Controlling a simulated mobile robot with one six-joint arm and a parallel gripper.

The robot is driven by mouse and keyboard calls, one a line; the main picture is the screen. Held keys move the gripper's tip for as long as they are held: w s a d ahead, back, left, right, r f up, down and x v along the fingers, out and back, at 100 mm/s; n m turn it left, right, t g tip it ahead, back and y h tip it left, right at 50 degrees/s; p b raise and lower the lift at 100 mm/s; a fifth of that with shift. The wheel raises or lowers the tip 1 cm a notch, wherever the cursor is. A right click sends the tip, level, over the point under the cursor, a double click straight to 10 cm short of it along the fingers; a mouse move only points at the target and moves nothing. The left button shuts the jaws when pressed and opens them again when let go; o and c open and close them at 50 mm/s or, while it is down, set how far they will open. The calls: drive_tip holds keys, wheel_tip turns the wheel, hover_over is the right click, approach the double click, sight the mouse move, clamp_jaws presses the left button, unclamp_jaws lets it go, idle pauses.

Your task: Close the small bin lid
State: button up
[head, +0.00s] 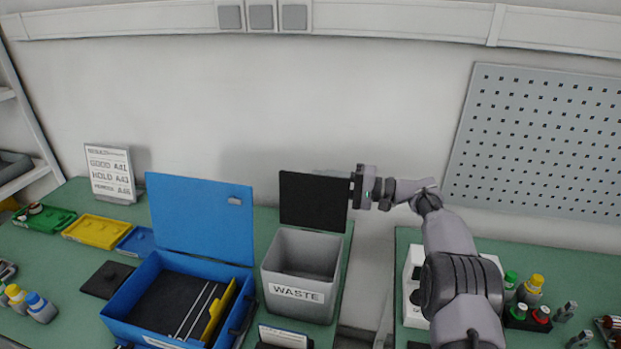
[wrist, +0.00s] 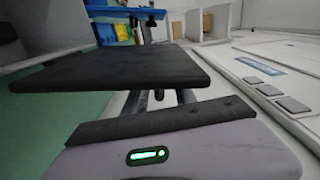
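The small grey bin marked WASTE (head: 297,291) stands on the green bench, open at the top. Its black lid (head: 313,203) stands raised at the bin's back edge. My gripper (head: 332,173) reaches in from the right at the lid's upper edge, and its fingers are mostly hidden behind the lid. In the wrist view the lid (wrist: 115,70) is a dark flat panel just beyond the gripper body. I cannot tell from these frames whether the fingers touch the lid or how far apart they are.
A blue box (head: 146,302) with its blue lid (head: 203,217) raised stands left of the bin. A gap separates this bench from the right bench, which holds a white holder (head: 413,277) and bottles (head: 530,288). The wall is close behind the lid.

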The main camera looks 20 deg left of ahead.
drive_tip(key=shift+d, duration=0.15)
drive_tip(key=shift+c, duration=0.4)
clamp_jaws()
drive_tip(key=shift+f, duration=0.1)
idle(0.9)
